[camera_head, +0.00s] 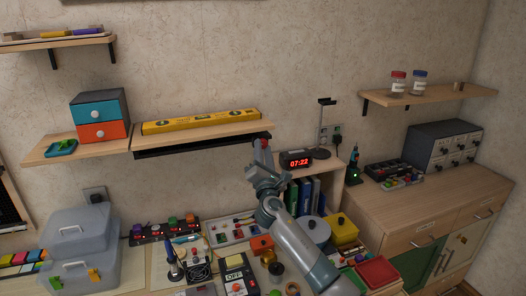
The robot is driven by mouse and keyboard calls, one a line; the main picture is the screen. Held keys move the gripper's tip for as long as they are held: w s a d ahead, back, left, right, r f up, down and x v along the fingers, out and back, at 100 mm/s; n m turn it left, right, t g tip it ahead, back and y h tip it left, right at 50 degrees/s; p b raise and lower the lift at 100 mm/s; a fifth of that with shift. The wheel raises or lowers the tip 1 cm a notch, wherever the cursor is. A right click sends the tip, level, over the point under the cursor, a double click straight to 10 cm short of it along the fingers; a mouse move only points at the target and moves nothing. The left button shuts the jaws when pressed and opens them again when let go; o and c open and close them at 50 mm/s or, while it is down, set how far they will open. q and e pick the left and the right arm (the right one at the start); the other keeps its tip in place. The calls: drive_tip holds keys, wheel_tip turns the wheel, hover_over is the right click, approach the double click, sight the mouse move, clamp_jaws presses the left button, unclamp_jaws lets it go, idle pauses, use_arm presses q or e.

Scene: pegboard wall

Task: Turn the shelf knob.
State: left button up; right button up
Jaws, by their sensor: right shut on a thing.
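A wooden wall shelf (200,137) with a black rail under its front edge hangs in the middle of the wall. A small red part (264,142), which looks like the shelf knob, shows at the right end of this shelf. My right gripper (262,151) reaches up from the lower right and is shut on this knob; the fingers hide most of it. How far the knob is turned cannot be told. My left gripper is not in view.
A yellow level (201,121) lies on the shelf. A red-digit clock (296,159) stands close right of my right gripper, on a bookcase with binders. The bench below is crowded, with a grey toolbox (78,250) at left. Bare wall lies above the shelf.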

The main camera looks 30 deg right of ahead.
drive_tip(key=o, duration=1.1)
drive_tip(key=shift+c, duration=0.2)
drive_tip(key=shift+s+a+f, duration=0.15)
drive_tip(key=shift+s+f, duration=0.05)
drive_tip(key=shift+s, duration=0.2)
drive_tip(key=b+v, duration=0.4)
drive_tip(key=v, duration=1.2)
drive_tip(key=shift+s+b, duration=0.2)
drive_tip(key=shift+b, duration=0.2)
drive_tip(key=shift+a+f, duration=0.15)
drive_tip(key=shift+a, duration=0.05)
